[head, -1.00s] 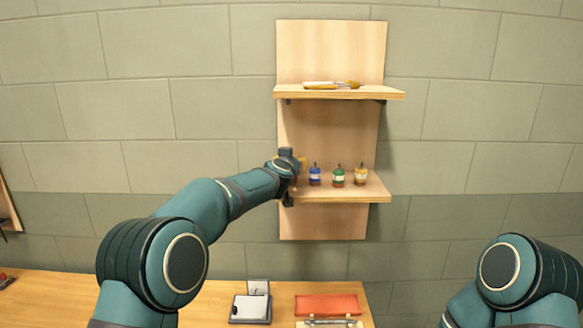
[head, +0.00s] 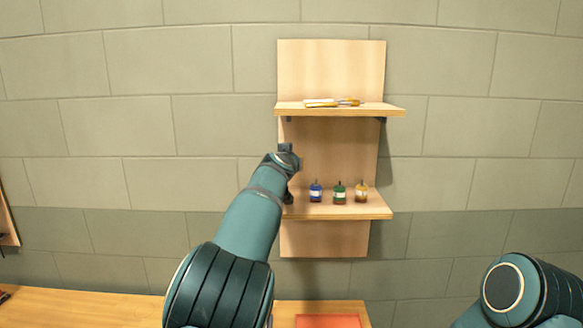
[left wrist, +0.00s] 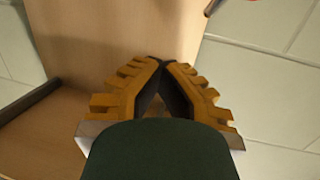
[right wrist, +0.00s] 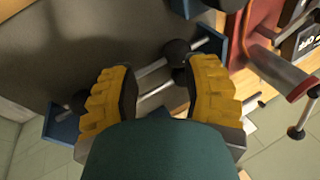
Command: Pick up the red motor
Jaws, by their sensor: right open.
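I cannot make out a red motor for certain in any view. Three small upright labelled units stand in a row on the lower wall shelf (head: 345,212) in the head view: blue (head: 315,192), green (head: 339,193) and yellow (head: 361,192). My left gripper (head: 287,160) is at the left end of this shelf, left of the blue unit; the arm hides what is behind it. In the left wrist view its fingertips (left wrist: 163,62) meet, with nothing visible between them. My right gripper (right wrist: 160,82) is open, over a metal rod with dark balls (right wrist: 175,52).
The upper shelf (head: 340,110) holds light and yellowish tools (head: 335,102). A red-orange flat item (head: 328,321) lies on the wooden bench (head: 90,305) below. In the right wrist view, a blue bracket (right wrist: 62,119) and a red part (right wrist: 275,65) are close to the right gripper.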

